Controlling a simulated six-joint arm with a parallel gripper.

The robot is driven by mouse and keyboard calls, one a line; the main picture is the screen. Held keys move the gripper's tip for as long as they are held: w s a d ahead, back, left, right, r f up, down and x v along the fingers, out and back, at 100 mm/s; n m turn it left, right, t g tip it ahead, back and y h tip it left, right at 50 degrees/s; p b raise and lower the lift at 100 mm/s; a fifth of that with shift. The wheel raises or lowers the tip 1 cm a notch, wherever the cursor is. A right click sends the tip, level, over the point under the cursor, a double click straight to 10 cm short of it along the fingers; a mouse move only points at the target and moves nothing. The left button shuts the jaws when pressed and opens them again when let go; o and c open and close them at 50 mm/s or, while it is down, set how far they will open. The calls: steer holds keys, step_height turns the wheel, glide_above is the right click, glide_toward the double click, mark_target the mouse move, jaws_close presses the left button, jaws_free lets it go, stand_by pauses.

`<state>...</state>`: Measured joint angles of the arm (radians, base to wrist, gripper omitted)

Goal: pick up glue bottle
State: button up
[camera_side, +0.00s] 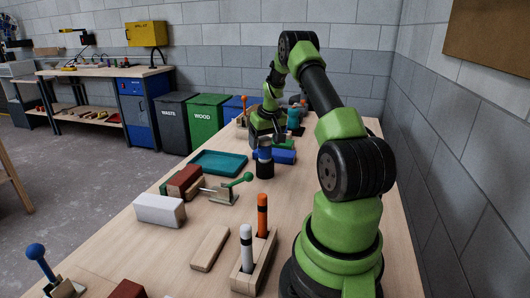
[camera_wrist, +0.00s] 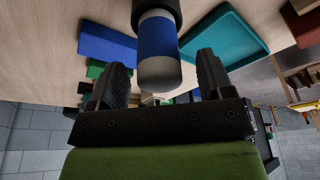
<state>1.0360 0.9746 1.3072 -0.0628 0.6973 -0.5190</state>
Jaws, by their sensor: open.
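A short upright cylinder (camera_side: 264,156) with a blue band and a dark lower part, which I take to be the glue bottle, stands on the bench in the side view. In the wrist view this bottle (camera_wrist: 158,42) shows a grey rounded end and a blue band, with its far end in a black ring-like part. My gripper (camera_side: 265,136) is close to the grey end. In the wrist view my gripper (camera_wrist: 162,78) has its fingers spread, one on each side of the grey end, with gaps on both sides. Nothing is held.
A blue block (camera_side: 284,156) lies right beside the bottle, with a green block (camera_side: 283,144) behind it. A teal tray (camera_side: 218,162) lies to the left. Nearer are a toggle clamp (camera_side: 225,193), a white block (camera_side: 159,209) and a wooden marker stand (camera_side: 254,268).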

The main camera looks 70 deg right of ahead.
steer(key=shift+x, duration=1.4)
steer(key=c, duration=1)
step_height(320, 180, up, 9)
steer(key=shift+w+r, duration=0.1)
steer(key=shift+w, duration=0.05)
steer(key=w+a+r+n, duration=0.1)
steer(key=w+a+n, duration=0.15)
steer(key=a, duration=0.35)
steer(key=w+a+r+n+y, duration=0.1)
steer(key=w+a+r, duration=0.1)
steer(key=w+a, duration=0.35)
steer(key=w+a+r+n, duration=0.1)
steer(key=a, duration=0.7)
steer(key=s+a+n, duration=0.1)
steer(key=a, duration=0.5)
steer(key=s+a+n, duration=0.1)
steer(key=a+n, duration=0.1)
steer(key=a, duration=0.4)
steer(key=s+a+r+n+t+y, duration=0.1)
steer(key=a, duration=0.5)
steer(key=shift+a+n, duration=0.15)
steer(key=shift+n, duration=0.1)
